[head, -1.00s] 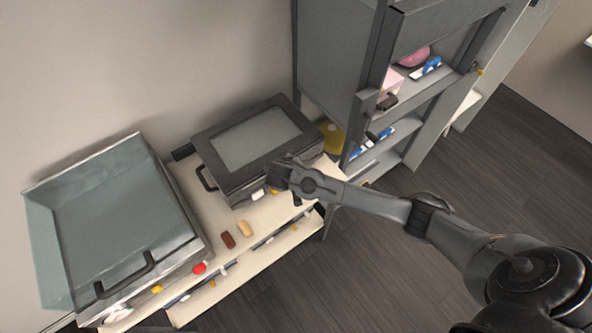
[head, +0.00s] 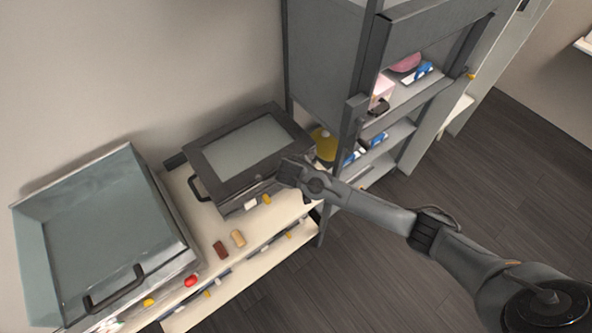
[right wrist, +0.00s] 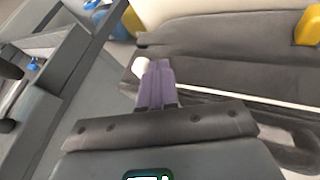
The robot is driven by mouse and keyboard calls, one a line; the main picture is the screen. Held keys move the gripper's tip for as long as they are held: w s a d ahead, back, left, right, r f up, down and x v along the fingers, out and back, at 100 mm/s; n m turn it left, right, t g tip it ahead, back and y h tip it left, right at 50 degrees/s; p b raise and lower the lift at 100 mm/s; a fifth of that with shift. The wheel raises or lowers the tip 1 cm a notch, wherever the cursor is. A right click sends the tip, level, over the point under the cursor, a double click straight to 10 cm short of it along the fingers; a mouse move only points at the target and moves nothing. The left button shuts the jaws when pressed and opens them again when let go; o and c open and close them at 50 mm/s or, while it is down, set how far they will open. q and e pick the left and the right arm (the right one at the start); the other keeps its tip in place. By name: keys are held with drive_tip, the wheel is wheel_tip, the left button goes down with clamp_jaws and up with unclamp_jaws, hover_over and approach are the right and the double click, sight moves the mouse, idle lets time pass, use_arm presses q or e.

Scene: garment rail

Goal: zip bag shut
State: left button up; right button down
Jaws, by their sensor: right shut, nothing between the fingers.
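I cannot make out a bag or a zip in either view. My right gripper (head: 288,172) is at the front right part of a dark box with a pale panel in its lid (head: 245,146). In the right wrist view its purple fingers (right wrist: 155,85) are together and empty, pointing at a dark surface with a pale edge. A small white piece (right wrist: 140,66) shows beside the fingertips. I cannot tell whether they touch anything. My left gripper is in neither view.
A grey shelf unit (head: 357,105) stands close right of the box, with a yellow object (head: 323,145) between them. An open steel-sided case (head: 95,228) is at left. Small items, including a brown piece (head: 220,249), lie along the counter's front. The floor at right is clear.

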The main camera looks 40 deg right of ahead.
drive_tip(key=s+a+r, duration=0.4)
drive_tip(key=a+r, duration=0.4)
drive_tip(key=s+a+f+g+y, duration=0.1)
drive_tip(key=s+a+f+g, duration=0.2)
drive_tip(key=s+f, duration=0.9)
drive_tip(key=s+a+g+y, duration=0.1)
drive_tip(key=s+a+y, duration=0.3)
drive_tip(key=s, duration=1.1)
use_arm(q)
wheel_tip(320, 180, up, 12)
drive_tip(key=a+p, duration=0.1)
drive_tip(key=p, duration=1)
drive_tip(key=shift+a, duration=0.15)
use_arm(e)
drive_tip(key=d+r+n+t, duration=0.2)
drive_tip(key=d+r+n, duration=0.1)
drive_tip(key=r, duration=1.7)
drive_tip(key=shift+w+d+r+t+y, duration=0.2)
drive_tip(key=shift+w+r+t+y, duration=0.1)
drive_tip(key=shift+r+t+y, duration=0.1)
